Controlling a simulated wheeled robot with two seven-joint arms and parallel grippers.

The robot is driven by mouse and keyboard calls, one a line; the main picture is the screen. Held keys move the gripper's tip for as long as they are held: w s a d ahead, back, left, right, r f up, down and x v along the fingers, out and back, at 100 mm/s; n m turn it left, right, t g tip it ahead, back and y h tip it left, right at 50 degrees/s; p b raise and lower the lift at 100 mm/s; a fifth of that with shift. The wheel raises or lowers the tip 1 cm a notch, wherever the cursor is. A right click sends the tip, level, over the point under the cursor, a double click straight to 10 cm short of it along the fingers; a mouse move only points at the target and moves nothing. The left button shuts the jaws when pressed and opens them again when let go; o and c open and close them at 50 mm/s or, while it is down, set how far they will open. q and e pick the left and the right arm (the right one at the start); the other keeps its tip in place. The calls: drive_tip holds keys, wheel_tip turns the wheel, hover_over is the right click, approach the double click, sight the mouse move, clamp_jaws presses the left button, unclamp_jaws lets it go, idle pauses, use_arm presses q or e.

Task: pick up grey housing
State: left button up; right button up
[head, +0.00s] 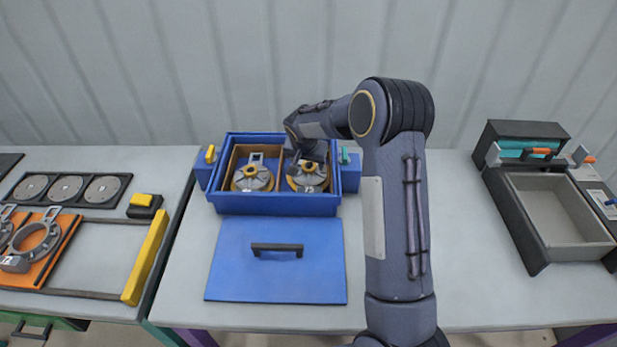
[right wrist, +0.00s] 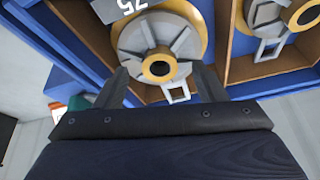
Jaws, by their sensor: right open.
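Two round grey housings with yellow rims lie in the two wood-lined compartments of a blue box (head: 277,204). The left housing (head: 252,177) shows clearly in the head view. The right housing (head: 308,178) carries a tag reading 75 and is partly covered by my right gripper (head: 307,160). In the right wrist view the tagged housing (right wrist: 186,37) lies just beyond my open right gripper (right wrist: 168,88). Its small square loop sits between the fingertips. The other housing (right wrist: 272,14) shows at the upper right. My left gripper is not in view.
A blue lid (head: 275,276) with a black handle lies in front of the box. At left are an orange fixture (head: 40,246) and a black tray of discs (head: 67,189). A grey bin (head: 560,215) stands at right.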

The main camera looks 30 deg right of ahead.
drive_tip(key=shift+x, duration=1)
drive_tip(key=shift+r, duration=0.1)
clamp_jaws()
